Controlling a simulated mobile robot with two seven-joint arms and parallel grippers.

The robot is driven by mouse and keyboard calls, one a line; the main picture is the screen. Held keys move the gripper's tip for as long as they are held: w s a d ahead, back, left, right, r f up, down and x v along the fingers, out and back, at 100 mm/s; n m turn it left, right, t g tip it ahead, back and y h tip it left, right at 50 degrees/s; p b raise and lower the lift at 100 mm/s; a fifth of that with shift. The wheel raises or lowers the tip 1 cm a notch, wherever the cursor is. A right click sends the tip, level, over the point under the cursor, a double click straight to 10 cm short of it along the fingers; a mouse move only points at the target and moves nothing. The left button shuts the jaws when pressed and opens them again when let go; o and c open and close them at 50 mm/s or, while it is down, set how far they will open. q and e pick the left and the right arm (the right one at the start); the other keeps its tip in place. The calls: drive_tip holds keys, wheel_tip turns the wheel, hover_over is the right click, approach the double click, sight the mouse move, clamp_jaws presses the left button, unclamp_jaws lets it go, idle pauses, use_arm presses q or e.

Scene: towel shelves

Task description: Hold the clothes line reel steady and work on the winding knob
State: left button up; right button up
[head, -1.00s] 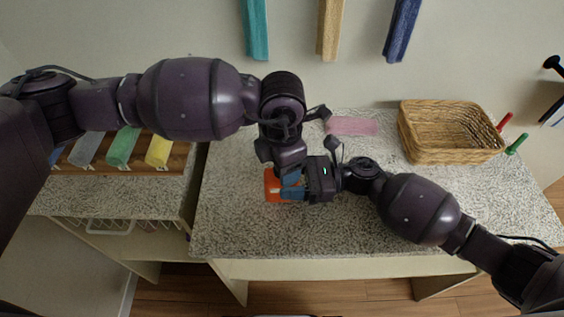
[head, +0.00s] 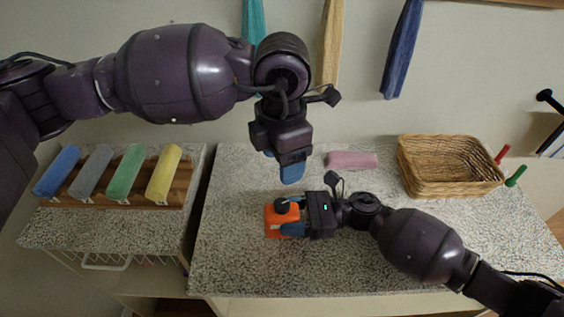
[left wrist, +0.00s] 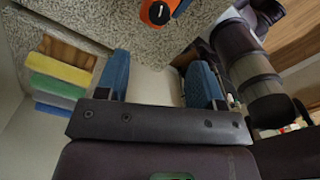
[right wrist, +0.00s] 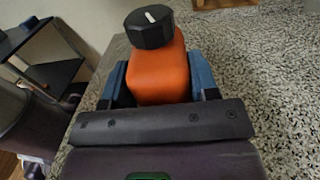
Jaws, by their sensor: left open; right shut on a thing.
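The clothes line reel (head: 280,222) is an orange box on the speckled counter, in the middle of the head view. Its black winding knob (head: 284,205) sits on top and has a white mark, clear in the right wrist view (right wrist: 150,27). My right gripper (head: 292,217) is shut on the reel's orange body (right wrist: 158,72), a finger on either side. My left gripper (head: 291,170) is open and empty, raised above and behind the reel. In the left wrist view its blue fingers (left wrist: 151,78) are spread apart, and part of the reel (left wrist: 158,11) shows at the top edge.
A wicker basket (head: 449,186) stands at the right of the counter (head: 235,255). A folded pink towel (head: 351,161) lies behind the reel. Rolled towels lie on a wooden rack (head: 184,187) at the left. Towels hang on the wall. The counter's front is clear.

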sight(283, 204)
use_arm(q)
wheel_tip(283, 204, down, 12)
drive_tip(key=shift+f+m, duration=0.1)
drive_tip(key=shift+m, duration=1)
drive_tip(key=c, duration=1)
drive_tip(key=shift+o, duration=0.2)
drive_tip(key=shift+m, duration=2.1)
drive_tip(key=shift+d, duration=0.1)
